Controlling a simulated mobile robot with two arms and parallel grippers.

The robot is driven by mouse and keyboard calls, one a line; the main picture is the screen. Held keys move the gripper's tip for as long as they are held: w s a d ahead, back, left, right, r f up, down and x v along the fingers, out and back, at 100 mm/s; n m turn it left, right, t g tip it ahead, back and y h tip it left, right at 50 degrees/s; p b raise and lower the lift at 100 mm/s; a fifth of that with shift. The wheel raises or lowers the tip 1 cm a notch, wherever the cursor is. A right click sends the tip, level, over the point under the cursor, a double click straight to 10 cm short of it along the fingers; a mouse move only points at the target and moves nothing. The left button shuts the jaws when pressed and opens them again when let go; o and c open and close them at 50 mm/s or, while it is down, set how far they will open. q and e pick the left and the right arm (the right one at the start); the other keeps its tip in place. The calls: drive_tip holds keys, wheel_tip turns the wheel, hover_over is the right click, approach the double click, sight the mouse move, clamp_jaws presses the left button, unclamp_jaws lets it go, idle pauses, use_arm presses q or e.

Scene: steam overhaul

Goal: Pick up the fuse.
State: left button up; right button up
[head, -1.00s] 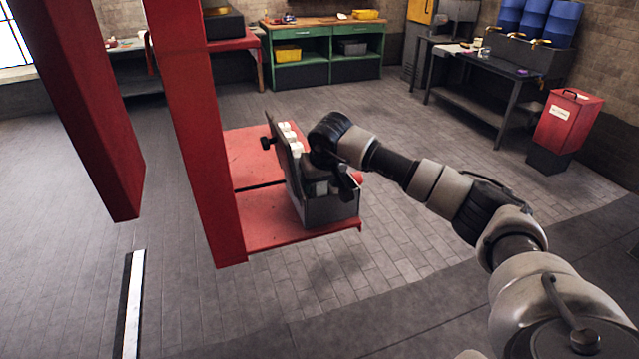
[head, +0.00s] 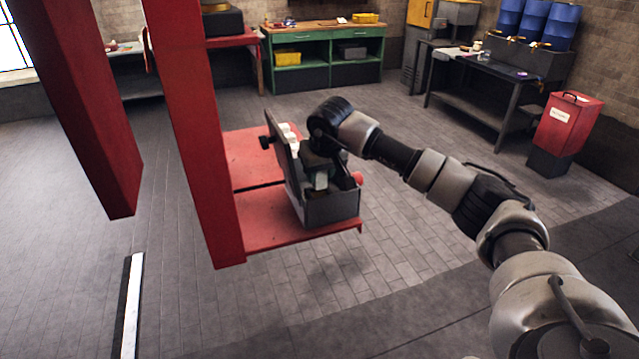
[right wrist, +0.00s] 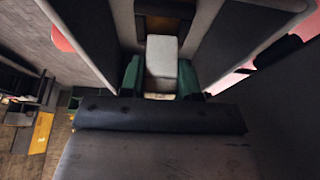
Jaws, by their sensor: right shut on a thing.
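A grey fuse box (head: 330,210) with its lid raised stands on a red shelf (head: 262,205). The fuse is a pale, whitish block; in the right wrist view the fuse (right wrist: 161,57) sits between green finger pads. My right gripper (right wrist: 160,78) is shut on it. In the head view my right gripper (head: 321,172) points down into the open top of the box, and the pale block shows there at its tips. Whether the fuse still touches the box inside is hidden. My left gripper is out of view.
White pieces (head: 291,138) line the raised lid (head: 284,160) close left of my gripper. A red knob (head: 357,178) is on the box's right side. Red posts (head: 190,130) stand at the left. The floor to the right is clear up to a red bin (head: 567,125).

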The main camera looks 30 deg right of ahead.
drive_tip(key=s+d+r+b, duration=0.3)
drive_tip(key=s+r, duration=0.5)
drive_tip(key=s, duration=0.3)
drive_tip(key=shift+d+b, duration=0.4)
drive_tip(key=shift+b, duration=0.15)
drive_tip(key=shift+r, duration=0.1)
